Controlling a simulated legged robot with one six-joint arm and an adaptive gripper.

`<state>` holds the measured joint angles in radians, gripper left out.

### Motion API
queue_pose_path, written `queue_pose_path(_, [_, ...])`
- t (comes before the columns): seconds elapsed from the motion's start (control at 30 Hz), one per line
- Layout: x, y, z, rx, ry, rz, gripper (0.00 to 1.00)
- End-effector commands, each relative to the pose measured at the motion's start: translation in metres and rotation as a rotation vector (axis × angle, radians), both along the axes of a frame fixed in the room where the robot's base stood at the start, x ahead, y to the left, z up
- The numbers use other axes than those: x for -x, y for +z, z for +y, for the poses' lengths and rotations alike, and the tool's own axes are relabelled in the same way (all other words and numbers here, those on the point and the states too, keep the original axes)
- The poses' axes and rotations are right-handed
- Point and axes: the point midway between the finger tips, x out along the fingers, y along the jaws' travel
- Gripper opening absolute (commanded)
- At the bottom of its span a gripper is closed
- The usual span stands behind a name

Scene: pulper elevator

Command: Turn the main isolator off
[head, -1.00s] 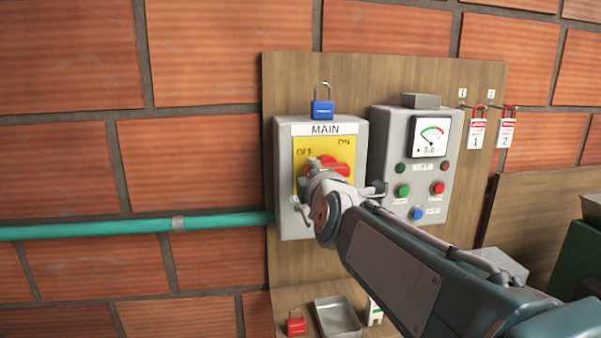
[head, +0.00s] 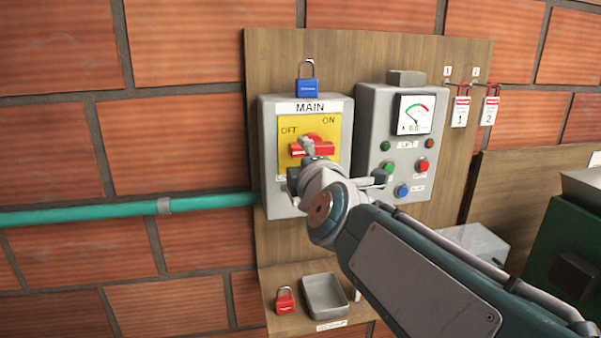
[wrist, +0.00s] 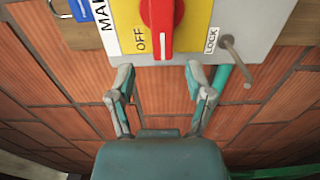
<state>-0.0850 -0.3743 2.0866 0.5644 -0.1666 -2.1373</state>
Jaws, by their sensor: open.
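The main isolator (head: 268,150) is a grey box marked MAIN with a yellow plate and a red rotary handle (head: 324,149). The handle lies about level in the head view, below the OFF and ON labels. In the wrist view the handle (wrist: 158,28) points down the picture, beside the OFF label. My gripper (head: 299,164) is in front of the plate's lower left and hides part of it. In the wrist view my gripper (wrist: 161,76) is open and empty, its fingertips spread either side of the handle's line and a little short of its end.
A blue padlock (head: 307,88) sits on top of the isolator. A control box (head: 369,120) with a meter and buttons stands close to its right. A red padlock (head: 285,302) and a grey tray (head: 326,296) rest on the shelf below. A green pipe (head: 90,214) enters from the left.

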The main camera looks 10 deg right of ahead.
Motion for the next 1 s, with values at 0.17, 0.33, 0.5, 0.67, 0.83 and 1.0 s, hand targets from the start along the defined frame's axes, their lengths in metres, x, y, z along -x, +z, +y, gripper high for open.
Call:
queue_pose_path(0.17, [0.027,0.001,0.001,-0.002,0.000,-0.001,0.66])
queue_pose_path(0.33, [0.046,0.001,0.002,-0.001,0.001,0.000,0.66])
queue_pose_path(0.5, [0.059,0.001,0.001,-0.001,0.000,0.001,0.66])
queue_pose_path(0.67, [0.065,0.000,0.001,0.001,0.000,0.002,0.66])
queue_pose_path(0.83, [0.066,0.000,0.001,0.002,0.000,0.003,0.66])
queue_pose_path(1.0, [0.066,0.000,0.001,0.000,0.001,0.003,0.66])
